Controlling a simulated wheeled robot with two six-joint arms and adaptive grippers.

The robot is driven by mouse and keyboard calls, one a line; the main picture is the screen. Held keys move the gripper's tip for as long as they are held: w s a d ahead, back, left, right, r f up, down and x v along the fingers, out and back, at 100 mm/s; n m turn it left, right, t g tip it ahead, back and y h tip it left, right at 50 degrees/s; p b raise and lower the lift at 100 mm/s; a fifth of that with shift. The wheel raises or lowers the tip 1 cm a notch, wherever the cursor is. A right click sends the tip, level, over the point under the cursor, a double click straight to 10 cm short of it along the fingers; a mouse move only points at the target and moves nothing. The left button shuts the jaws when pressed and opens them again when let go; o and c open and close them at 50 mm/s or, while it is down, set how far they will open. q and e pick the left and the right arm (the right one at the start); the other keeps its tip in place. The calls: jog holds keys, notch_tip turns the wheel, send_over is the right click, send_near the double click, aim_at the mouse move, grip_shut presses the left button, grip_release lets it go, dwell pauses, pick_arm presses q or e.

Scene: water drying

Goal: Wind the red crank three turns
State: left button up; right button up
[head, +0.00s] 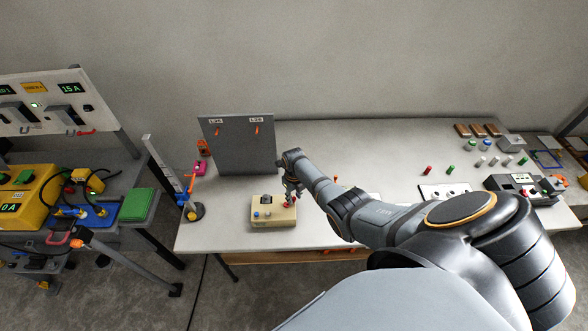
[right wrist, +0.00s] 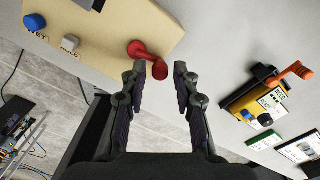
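The red crank (head: 289,204) sits on the right part of a beige box (head: 265,224) on the table. In the right wrist view the red crank (right wrist: 142,50) is a short arm on the beige box (right wrist: 110,28), with its round knob end pointing at my gripper. My right gripper (right wrist: 160,72) is open, with its fingertips apart on either side of the knob; contact with it cannot be made out. In the head view the right gripper (head: 291,190) is at the box's right end, partly covering the crank. My left gripper is not in view.
The box also carries a blue knob (right wrist: 35,22) and a grey knob (right wrist: 70,43). A grey upright panel (head: 238,150) stands behind the box. A yellow and black device with an orange lever (right wrist: 296,70) is to the right in the wrist view. A ruler stand (head: 165,170) is at left.

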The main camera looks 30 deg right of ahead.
aim_at(294, 198)
dwell(0.3)
notch_tip(294, 198, up, 12)
dwell(0.4)
